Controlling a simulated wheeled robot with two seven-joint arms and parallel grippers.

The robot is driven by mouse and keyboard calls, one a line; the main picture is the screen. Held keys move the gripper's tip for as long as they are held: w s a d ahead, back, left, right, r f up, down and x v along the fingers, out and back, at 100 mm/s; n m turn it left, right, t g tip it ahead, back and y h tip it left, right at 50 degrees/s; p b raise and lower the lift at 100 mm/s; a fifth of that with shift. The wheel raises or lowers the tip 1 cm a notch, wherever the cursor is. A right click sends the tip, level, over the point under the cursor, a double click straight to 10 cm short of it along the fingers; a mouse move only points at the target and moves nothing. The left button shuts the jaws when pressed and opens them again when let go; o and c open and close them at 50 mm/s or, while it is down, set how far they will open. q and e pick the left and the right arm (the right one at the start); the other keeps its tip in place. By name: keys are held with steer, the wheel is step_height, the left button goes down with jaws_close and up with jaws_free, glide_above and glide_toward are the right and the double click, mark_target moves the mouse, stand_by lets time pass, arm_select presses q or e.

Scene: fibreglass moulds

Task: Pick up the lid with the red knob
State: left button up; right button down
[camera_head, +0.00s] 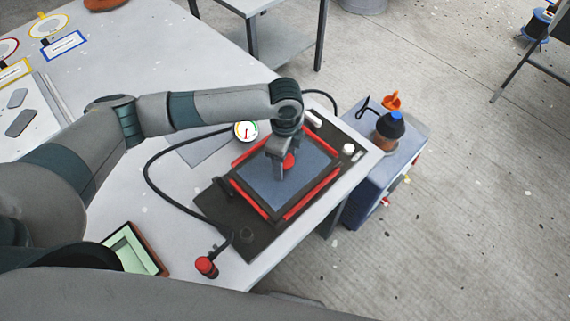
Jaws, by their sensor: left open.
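The lid (262,186) is a flat blue-grey panel with a red knob (289,161) near its middle. It lies inside a frame with red edge strips (314,194) on a dark base plate on the table. My left gripper (283,166) points down over the lid, with its fingers at the red knob. It is open, and part of the knob is hidden behind a finger. I cannot tell whether the fingers touch the knob. My right gripper is not in view.
A round gauge (246,130) and a black hose lie left of the frame. A red-topped valve (206,267) and a green-lined box (134,250) are at the near edge. A blue cart (375,185) carrying a bottle (390,125) stands right of the table (190,75).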

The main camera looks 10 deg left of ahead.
mark_target(287, 159)
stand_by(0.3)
arm_select(q)
steer(key=c, duration=1.5)
steer(key=shift+o, duration=0.2)
steer(key=shift+r, duration=0.1)
steer(key=shift+r+b, duration=0.6)
steer(key=shift+r, duration=0.2)
steer(key=shift+w+d+r+b, duration=0.1)
steer(key=shift+r+b, duration=0.25)
steer(key=shift+r, duration=0.25)
steer(key=shift+w+d+r+b, duration=0.1)
steer(key=shift+r+b, duration=0.2)
steer(key=shift+r, duration=0.3)
steer(key=w+d+r+b, duration=0.4)
steer(key=d+r, duration=0.3)
steer(key=d, duration=0.2)
steer(key=shift+w+d, duration=0.35)
steer(key=shift+w, duration=0.5)
